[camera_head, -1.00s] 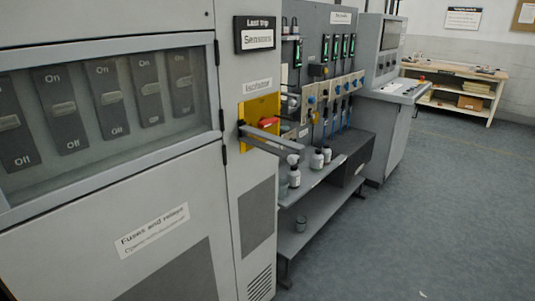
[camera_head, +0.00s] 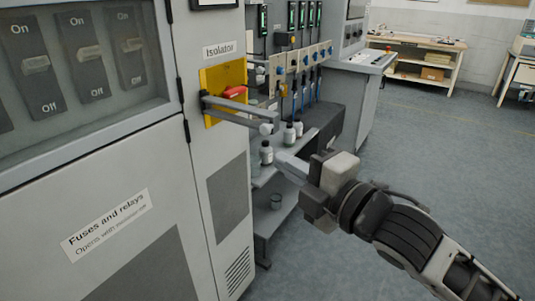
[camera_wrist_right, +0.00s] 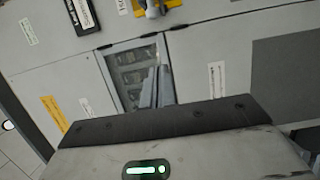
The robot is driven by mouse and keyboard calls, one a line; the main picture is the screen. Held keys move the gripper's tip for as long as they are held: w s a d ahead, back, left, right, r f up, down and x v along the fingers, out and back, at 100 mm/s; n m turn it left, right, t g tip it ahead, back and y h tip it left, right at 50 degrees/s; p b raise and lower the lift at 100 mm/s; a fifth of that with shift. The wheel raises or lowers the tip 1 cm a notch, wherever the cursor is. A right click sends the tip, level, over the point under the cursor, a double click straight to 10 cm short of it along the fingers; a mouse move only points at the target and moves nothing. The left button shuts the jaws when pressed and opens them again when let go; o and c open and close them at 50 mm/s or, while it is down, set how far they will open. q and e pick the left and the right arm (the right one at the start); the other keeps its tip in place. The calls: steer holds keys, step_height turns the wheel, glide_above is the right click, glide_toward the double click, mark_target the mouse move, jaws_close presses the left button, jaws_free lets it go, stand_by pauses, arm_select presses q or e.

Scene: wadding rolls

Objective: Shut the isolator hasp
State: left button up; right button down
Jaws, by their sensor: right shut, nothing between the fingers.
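The isolator is a yellow plate (camera_head: 212,78) on the grey cabinet front, with a red handle (camera_head: 235,91) at its middle. The grey hasp (camera_head: 238,106) sticks out from the plate's left edge toward the right, standing away from the cabinet face, with a pale knob-like end (camera_head: 267,128). My right gripper (camera_head: 283,161) is shut and empty, below and right of the hasp's end and apart from it in the picture. In the right wrist view its fingers (camera_wrist_right: 157,88) point at the cabinet, and part of the yellow plate (camera_wrist_right: 172,4) shows at the top edge. My left gripper is out of view.
A glazed fuse panel (camera_head: 80,60) fills the cabinet's left part. Open floor (camera_head: 420,140) lies to the right; a workbench (camera_head: 415,52) stands far back.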

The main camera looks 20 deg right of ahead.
steer(key=w+b, duration=0.2)
steer(key=w, duration=0.8)
steer(key=shift+f, duration=0.1)
stand_by(0.3)
